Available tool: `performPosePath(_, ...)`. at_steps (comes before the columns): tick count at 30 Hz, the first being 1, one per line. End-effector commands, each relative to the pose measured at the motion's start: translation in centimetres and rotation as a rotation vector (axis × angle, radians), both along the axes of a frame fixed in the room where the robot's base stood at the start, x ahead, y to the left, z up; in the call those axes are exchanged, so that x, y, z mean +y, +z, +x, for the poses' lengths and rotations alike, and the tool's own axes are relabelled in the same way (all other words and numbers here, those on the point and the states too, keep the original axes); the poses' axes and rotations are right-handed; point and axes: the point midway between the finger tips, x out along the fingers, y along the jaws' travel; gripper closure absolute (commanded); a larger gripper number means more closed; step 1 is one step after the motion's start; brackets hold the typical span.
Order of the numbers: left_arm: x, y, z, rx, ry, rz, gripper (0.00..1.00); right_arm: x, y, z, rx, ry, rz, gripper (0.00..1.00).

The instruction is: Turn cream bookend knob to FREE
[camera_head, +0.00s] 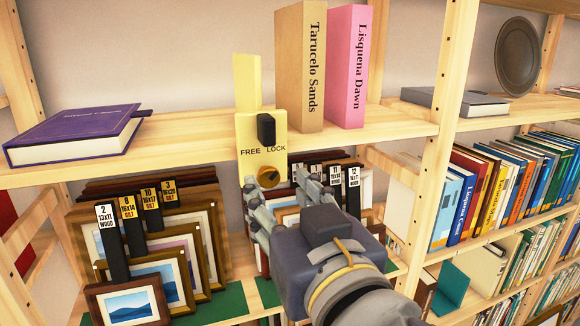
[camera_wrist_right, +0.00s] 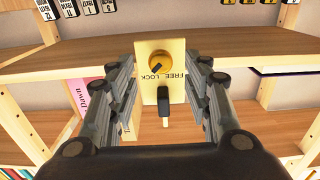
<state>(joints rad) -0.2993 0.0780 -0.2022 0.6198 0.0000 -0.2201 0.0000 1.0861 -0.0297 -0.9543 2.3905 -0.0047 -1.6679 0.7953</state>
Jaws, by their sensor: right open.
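The cream bookend (camera_head: 247,80) stands at the shelf edge, its front plate hanging over the edge. The plate carries a black lever (camera_head: 266,130), the words FREE on the left and LOCK on the right, and a round orange-yellow knob (camera_head: 268,176) below. The knob's dark mark points up and right, toward LOCK. In the right wrist view the plate appears upside down, with the knob (camera_wrist_right: 160,63) near the top. My right gripper (camera_head: 276,182) is open, its fingers on either side of the knob; contact cannot be told. My left gripper is out of view.
A tan book (camera_head: 300,65) and a pink book (camera_head: 349,65) stand right of the bookend. A purple book (camera_head: 75,134) lies on the shelf (camera_head: 190,143) to the left. Framed prints (camera_head: 135,300) with numbered tags fill the bay below, behind my gripper.

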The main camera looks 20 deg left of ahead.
Motion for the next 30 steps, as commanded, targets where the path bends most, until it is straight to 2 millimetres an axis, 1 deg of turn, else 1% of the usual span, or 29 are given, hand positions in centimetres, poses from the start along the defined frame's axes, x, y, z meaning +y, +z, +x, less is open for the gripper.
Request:
performPosePath(1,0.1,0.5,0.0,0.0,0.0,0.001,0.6,0.4,0.0,0.8,0.002,-0.002,-0.005,0.55)
performPosePath(3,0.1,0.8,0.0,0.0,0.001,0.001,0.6,1.0,0.1,1.5,0.001,-0.002,-0.003,0.55)
performPosePath(7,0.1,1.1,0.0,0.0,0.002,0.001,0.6,1.7,0.0,2.5,0.001,0.0,-0.002,0.55)
performPosePath(10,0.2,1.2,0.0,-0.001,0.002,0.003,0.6,1.9,-0.1,2.9,0.001,0.0,-0.003,0.55)
performPosePath(18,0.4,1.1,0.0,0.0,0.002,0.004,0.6,2.0,-0.1,2.9,-0.001,0.001,-0.001,0.55)
performPosePath(19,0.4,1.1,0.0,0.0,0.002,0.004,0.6,2.0,-0.1,2.9,0.0,0.001,0.0,0.59)
performPosePath(20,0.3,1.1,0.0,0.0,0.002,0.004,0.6,2.0,-0.1,2.9,0.0,0.001,0.0,0.66)
performPosePath(21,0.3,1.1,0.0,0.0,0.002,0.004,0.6,2.0,-0.1,2.9,0.0,0.001,0.0,0.75)
performPosePath(23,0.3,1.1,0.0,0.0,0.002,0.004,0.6,2.0,-0.1,2.9,0.0,0.001,0.0,0.89)
performPosePath(24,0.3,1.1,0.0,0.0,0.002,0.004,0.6,2.0,-0.1,2.9,0.001,0.001,-0.001,0.98)
performPosePath(30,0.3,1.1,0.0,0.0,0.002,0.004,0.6,2.0,-0.1,2.9,-0.002,0.0,-0.002,0.98)
